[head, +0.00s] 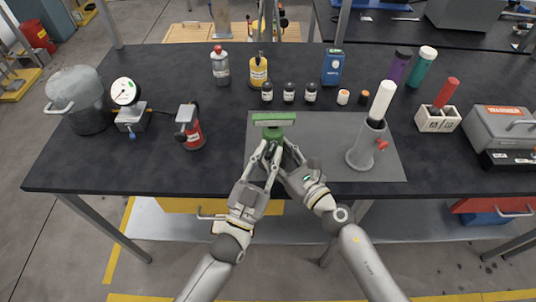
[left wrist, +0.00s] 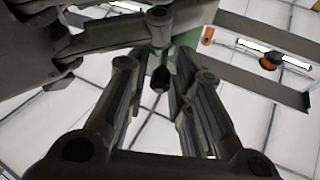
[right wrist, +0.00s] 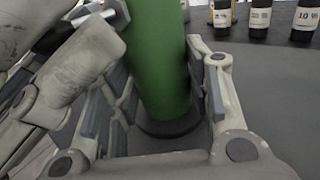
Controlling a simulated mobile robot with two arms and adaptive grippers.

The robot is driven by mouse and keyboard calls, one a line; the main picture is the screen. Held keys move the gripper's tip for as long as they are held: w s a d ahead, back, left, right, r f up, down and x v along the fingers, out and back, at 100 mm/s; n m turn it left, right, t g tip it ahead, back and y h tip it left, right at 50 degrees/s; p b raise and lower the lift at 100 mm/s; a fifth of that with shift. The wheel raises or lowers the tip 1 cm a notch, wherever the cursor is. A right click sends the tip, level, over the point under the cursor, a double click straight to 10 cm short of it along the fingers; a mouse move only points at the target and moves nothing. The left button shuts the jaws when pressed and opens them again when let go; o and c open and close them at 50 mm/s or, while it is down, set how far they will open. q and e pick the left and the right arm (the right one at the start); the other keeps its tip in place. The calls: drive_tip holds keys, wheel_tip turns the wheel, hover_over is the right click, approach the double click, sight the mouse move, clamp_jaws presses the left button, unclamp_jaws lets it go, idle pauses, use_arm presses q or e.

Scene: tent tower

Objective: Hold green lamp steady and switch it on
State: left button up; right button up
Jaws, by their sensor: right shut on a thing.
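The green lamp (head: 273,135) stands upright near the left side of the grey mat (head: 330,172), with its wide head on top. My right gripper (head: 287,154) is shut on the lamp's green body, which shows between its fingers in the right wrist view (right wrist: 160,65). The lamp's dark lower end shows below the fingers. My left gripper (head: 268,152) is beside the right one, close to the lamp, with its fingers apart. In the left wrist view, a bit of green (left wrist: 190,42) shows beyond the left fingers. The lamp's switch cannot be made out clearly.
A grey stand with a white-topped cylinder (head: 383,100) is on the mat to the right. Several small dark bottles (head: 289,92) stand behind the lamp.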

use_arm(q)
clamp_jaws()
drive_tip(key=shift+d+n+y, duration=0.1)
drive_tip(key=shift+n+y, duration=0.2)
drive_tip(key=shift+y, duration=0.1)
drive_tip(key=shift+s+d+n+t+y, duration=0.15)
drive_tip(key=shift+n+t+y, duration=0.3)
drive_tip(key=shift+y, duration=0.45)
drive_tip(key=shift+o, duration=0.8)
unclamp_jaws()
